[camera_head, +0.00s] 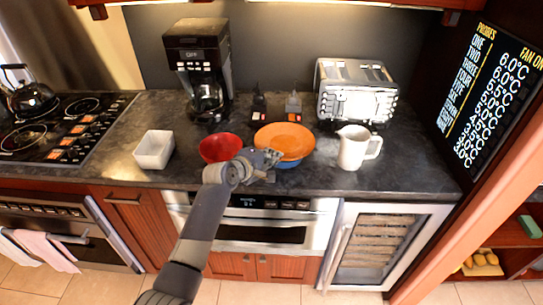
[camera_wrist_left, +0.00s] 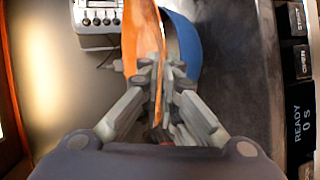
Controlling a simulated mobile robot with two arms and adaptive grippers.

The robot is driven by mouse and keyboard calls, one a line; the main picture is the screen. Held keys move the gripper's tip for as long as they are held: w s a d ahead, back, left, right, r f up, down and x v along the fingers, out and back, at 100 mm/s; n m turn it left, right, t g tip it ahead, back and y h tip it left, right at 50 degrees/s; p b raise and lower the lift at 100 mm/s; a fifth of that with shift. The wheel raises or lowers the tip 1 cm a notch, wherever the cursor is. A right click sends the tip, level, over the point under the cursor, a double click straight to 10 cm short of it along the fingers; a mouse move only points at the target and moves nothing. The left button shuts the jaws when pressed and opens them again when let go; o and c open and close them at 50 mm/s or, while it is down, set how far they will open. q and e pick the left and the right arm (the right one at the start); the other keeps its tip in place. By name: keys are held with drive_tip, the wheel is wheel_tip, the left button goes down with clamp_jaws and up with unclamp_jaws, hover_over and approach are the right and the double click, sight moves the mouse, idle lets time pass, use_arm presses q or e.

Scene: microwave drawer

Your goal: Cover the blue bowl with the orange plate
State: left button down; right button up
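The orange plate (camera_head: 285,137) is over the blue bowl (camera_head: 290,164), and only a strip of the bowl shows below the plate's front edge. My left gripper (camera_head: 272,157) is at the plate's front left rim. In the left wrist view, the fingers (camera_wrist_left: 162,72) are close together on both sides of the plate's rim (camera_wrist_left: 140,40), shut on it. The blue bowl (camera_wrist_left: 186,45) shows just beside the plate there. Whether plate and bowl touch cannot be told. My right gripper is not in view.
A red bowl (camera_head: 219,147) stands just left of the plate, close to my left wrist. A white square bowl (camera_head: 154,149) is farther left. A white pitcher (camera_head: 354,148) stands to the right. A coffee maker (camera_head: 199,65) and a toaster (camera_head: 355,90) stand behind. The counter's right end is clear.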

use_arm(q)
drive_tip(key=shift+r+p, duration=0.2)
drive_tip(key=shift+p, duration=0.15)
idle(0.7)
drive_tip(key=shift+f, duration=0.2)
drive_tip(key=shift+f, duration=0.65)
idle(1.2)
